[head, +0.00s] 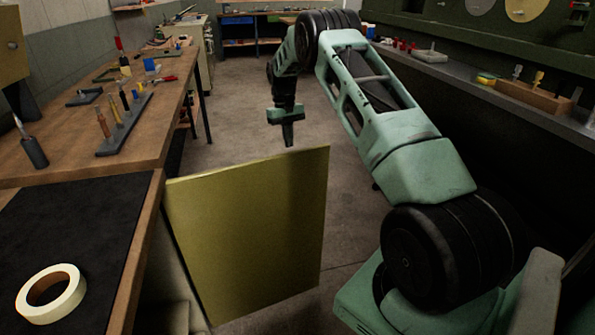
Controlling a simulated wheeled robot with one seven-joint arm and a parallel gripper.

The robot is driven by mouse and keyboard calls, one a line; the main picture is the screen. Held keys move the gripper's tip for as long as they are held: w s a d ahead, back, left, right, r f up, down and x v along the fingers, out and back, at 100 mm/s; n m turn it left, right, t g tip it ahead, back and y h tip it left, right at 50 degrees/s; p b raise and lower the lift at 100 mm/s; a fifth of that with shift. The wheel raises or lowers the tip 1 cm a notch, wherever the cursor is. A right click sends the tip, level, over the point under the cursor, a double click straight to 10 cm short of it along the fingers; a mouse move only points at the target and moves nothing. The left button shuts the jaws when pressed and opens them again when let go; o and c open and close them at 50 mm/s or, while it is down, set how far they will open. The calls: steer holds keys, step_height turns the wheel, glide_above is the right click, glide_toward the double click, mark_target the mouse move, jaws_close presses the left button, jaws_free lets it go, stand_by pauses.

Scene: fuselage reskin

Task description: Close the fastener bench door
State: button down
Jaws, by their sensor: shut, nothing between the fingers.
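The bench door (250,235) is a flat yellow-olive panel. It stands open, swung out from the front of the left bench into the aisle, with its left edge by the bench. My gripper (289,143) is beyond the door's top edge, near its right part, and points down. Its fingers are together with nothing held. I cannot tell whether the fingertips touch the door. The door's lower part and the cabinet opening are mostly hidden.
The left wooden bench (140,150) carries tools in a rack and a dark mat (85,215) with a tape roll (50,298). A right counter (480,95) holds a wooden tool block (535,98). The floor (235,110) between them is clear.

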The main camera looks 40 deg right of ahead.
mark_target(300, 173)
steer(key=shift+s+a+f+p, duration=0.1)
steer(key=shift+s+f+p, duration=0.1)
steer(key=shift+s+f, duration=1.2)
steer(key=shift+s+a+f+p, duration=0.15)
steer(key=shift+s+f, duration=0.45)
steer(key=shift+f, duration=1.5)
steer(key=shift+s+a+f+p, duration=0.1)
steer(key=shift+s+f+p, duration=0.1)
steer(key=shift+s+f, duration=1.2)
steer(key=shift+w+f, duration=0.3)
steer(key=shift+f, duration=0.05)
